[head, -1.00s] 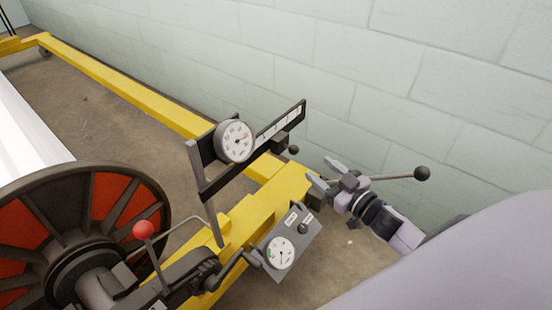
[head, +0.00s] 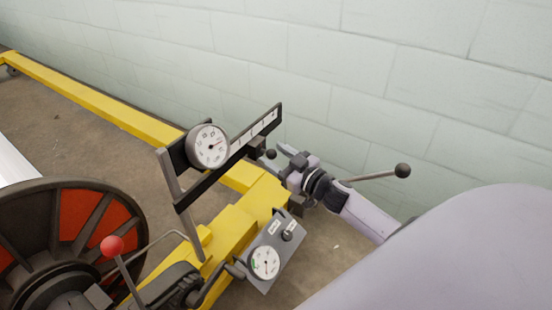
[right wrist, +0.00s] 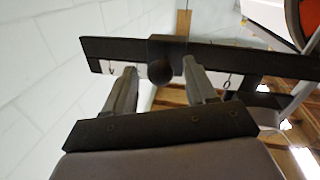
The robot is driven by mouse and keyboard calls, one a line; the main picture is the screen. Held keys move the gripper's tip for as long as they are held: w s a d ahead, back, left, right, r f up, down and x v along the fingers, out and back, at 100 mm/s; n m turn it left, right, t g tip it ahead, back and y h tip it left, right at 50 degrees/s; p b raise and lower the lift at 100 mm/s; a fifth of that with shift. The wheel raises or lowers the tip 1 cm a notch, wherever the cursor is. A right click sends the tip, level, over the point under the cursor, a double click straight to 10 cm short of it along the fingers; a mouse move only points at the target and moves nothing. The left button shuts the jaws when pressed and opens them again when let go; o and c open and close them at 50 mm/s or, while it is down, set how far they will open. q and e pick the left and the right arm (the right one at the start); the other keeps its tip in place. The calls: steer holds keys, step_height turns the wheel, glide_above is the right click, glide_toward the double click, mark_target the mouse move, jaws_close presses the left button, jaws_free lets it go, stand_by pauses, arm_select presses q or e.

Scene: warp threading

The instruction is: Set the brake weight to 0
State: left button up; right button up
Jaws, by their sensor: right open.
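The brake weight (head: 255,153) is a dark block on the black scale bar (head: 235,158), toward the bar's far right end, with a round black knob (head: 271,154) sticking out. My right gripper (head: 282,161) is open just right of the knob. In the right wrist view the weight (right wrist: 167,48) hangs on the bar (right wrist: 110,50), and its knob (right wrist: 160,73) appears between the spread fingers of my right gripper (right wrist: 160,82), with no clear contact. The scale's numbers are too small to read. My left gripper is not in view.
A black-knobbed rod (head: 402,170) extends behind my right arm. A pale block wall stands behind.

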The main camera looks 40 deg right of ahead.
steer(key=shift+w, duration=0.1)
jaws_close()
arm_select(q)
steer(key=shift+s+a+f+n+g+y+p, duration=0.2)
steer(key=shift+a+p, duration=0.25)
steer(key=shift+p, duration=0.2)
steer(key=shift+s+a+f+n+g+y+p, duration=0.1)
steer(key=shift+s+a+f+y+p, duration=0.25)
steer(key=shift+p, duration=0.35)
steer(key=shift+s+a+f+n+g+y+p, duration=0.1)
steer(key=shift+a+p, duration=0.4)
steer(key=shift+p, duration=0.15)
arm_select(e)
steer(key=s+a, duration=0.4)
steer(key=a, duration=0.5)
steer(key=shift+a, duration=0.35)
steer(key=shift+f, duration=0.1)
steer(key=shift+c, duration=0.8)
jaws_free()
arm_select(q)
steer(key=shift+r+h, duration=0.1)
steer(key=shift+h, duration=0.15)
arm_select(e)
steer(key=shift+o, duration=0.8)
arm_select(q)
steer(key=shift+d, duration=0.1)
